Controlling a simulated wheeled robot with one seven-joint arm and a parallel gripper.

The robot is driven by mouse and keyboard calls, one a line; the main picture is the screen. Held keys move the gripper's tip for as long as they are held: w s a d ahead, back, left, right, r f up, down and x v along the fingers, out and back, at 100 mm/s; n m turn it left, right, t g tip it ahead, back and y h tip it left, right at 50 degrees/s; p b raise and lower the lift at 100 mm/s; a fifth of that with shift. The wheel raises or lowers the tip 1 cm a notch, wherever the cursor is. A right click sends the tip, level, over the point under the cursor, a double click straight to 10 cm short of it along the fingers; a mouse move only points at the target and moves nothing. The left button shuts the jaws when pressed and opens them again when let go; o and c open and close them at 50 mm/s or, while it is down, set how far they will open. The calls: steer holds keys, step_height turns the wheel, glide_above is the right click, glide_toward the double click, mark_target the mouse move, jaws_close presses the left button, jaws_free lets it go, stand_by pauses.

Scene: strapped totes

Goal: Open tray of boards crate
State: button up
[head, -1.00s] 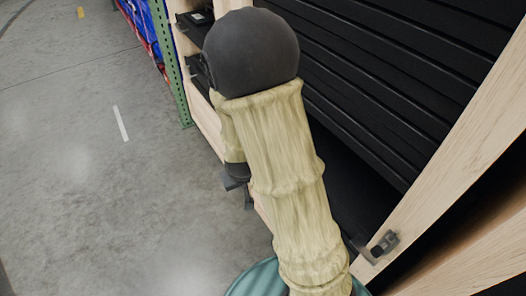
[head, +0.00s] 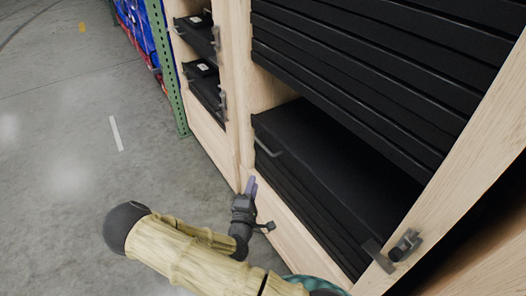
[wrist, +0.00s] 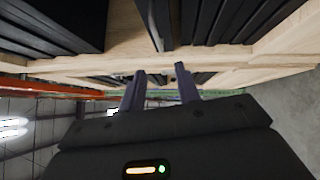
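A light wooden crate (head: 408,214) stands at the right in the head view. Black slatted panels or boards fill its upper part. A black stack or tray (head: 325,160) lies in its lower opening, with a small handle (head: 267,144) on its near left corner. A dark metal latch (head: 403,246) sits on the crate's right post. My gripper (head: 250,186) is low in front of the crate's lower left wooden edge, below the handle and apart from it. In the wrist view, my gripper (wrist: 158,82) has its two fingers spread with nothing between them.
A second wooden unit (head: 209,137) with black trays (head: 203,85) stands left of the crate. A green rack post (head: 166,75) and blue goods (head: 138,28) are behind it. The concrete floor (head: 60,150) at the left is clear.

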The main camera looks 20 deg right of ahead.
mark_target(263, 145)
steer(key=shift+a+r, duration=0.1)
stand_by(0.3)
steer(key=p+x, duration=0.1)
steer(key=x, duration=1.6)
steer(key=shift+w+r, duration=0.2)
steer(key=shift+c, duration=0.4)
jaws_close()
